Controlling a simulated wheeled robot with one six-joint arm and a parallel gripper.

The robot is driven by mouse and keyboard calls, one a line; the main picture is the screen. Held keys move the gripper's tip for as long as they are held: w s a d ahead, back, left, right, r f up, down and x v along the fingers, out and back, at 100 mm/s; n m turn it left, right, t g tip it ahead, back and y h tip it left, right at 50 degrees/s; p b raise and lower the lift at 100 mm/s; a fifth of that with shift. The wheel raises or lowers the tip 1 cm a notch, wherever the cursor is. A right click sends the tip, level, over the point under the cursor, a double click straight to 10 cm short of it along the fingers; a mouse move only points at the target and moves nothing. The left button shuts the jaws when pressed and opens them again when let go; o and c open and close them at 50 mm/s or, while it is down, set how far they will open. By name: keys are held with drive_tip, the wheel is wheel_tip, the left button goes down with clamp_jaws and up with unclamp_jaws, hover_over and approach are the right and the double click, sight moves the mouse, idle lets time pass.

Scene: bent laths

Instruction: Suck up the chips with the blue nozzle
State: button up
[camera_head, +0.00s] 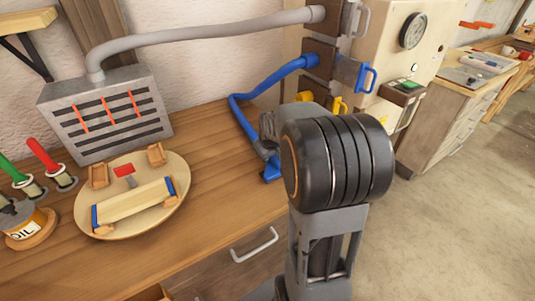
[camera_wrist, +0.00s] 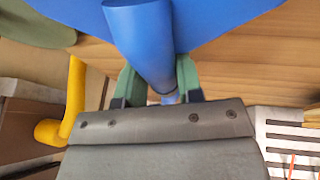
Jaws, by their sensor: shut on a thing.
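The blue nozzle (camera_wrist: 140,40) lies between the green fingers of my gripper (camera_wrist: 158,82) in the wrist view, and the gripper is shut on it. In the head view the nozzle's blue end (camera_head: 272,172) shows low beside my arm, close to the bench top; whether it touches is unclear. My arm hides most of the gripper there. The blue hose (camera_head: 240,108) runs from the nozzle up to a port on the machine (camera_head: 418,20). I cannot make out any chips in either view.
A round board (camera_head: 130,225) carries a pale lath (camera_head: 132,201) with blue end pieces. A slotted grey box (camera_head: 105,118) stands behind it, joined to a grey hose (camera_head: 200,36). Handled tools and an oil can (camera_head: 22,220) stand left. Bench between board and nozzle is clear.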

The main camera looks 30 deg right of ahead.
drive_tip(key=shift+w+r, duration=0.1)
drive_tip(key=shift+w, duration=2)
drive_tip(key=shift+w+p, duration=0.7)
drive_tip(key=shift+w, duration=2)
drive_tip(key=shift+w+f, duration=0.25)
drive_tip(key=shift+w, duration=0.05)
drive_tip(key=shift+r+p, duration=2.2)
drive_tip(key=shift+r, duration=0.85)
drive_tip(key=shift+r+p, duration=1)
drive_tip(key=shift+r, duration=0.5)
